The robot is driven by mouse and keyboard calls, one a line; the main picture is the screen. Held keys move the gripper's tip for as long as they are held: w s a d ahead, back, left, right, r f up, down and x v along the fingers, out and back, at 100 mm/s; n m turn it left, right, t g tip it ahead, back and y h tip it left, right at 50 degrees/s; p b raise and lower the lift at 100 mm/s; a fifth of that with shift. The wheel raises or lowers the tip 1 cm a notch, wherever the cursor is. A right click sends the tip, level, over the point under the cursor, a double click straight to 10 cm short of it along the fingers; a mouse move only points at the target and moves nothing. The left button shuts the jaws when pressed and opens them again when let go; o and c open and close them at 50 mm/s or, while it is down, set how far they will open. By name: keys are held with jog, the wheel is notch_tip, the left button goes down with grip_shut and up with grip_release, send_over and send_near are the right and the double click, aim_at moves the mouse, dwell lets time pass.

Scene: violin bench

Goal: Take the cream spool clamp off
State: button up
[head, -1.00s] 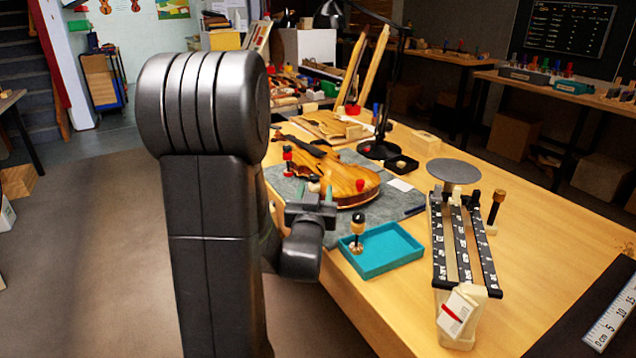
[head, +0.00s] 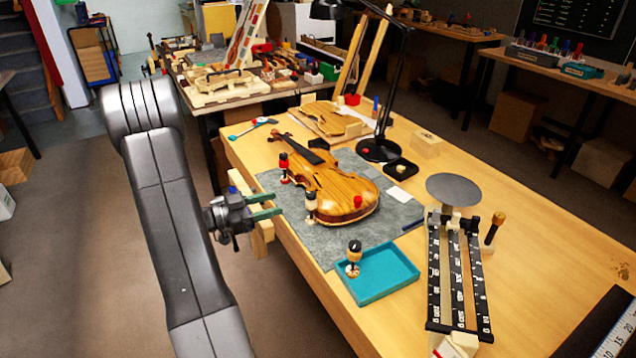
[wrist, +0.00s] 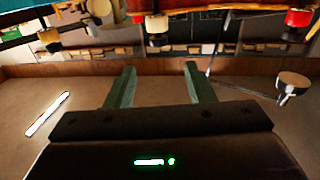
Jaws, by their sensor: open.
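The cream spool clamp (head: 311,209), with a dark top, stands upright at the near left edge of the violin (head: 335,187). It also shows upside down at the top of the wrist view (wrist: 157,24). My gripper (head: 278,203) is open and empty, its two green fingers pointing at the clamp from the left, with a gap between. In the wrist view my fingertips (wrist: 160,66) are spread below the clamp. A red clamp (head: 285,170) stands farther along the same edge, and another red one (head: 358,202) is at the violin's lower end.
A teal tray (head: 388,284) on the bench's near edge holds a pale clamp with a dark top (head: 353,262). A grey mat (head: 330,244) lies under the violin. A black lamp (head: 380,150) stands behind it, and a rack with black scales (head: 455,280) is at right.

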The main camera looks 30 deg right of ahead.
aim_at(311, 195)
jog(key=d, duration=0.4)
jog(key=d+p, duration=0.1)
jog(key=d, duration=0.4)
jog(key=s+d, duration=0.1)
jog(key=d, duration=0.3)
jog(key=shift+d, duration=0.3)
jog(key=shift+c, duration=0.4)
jog(key=c, duration=0.9)
jog(key=shift+c, duration=0.2)
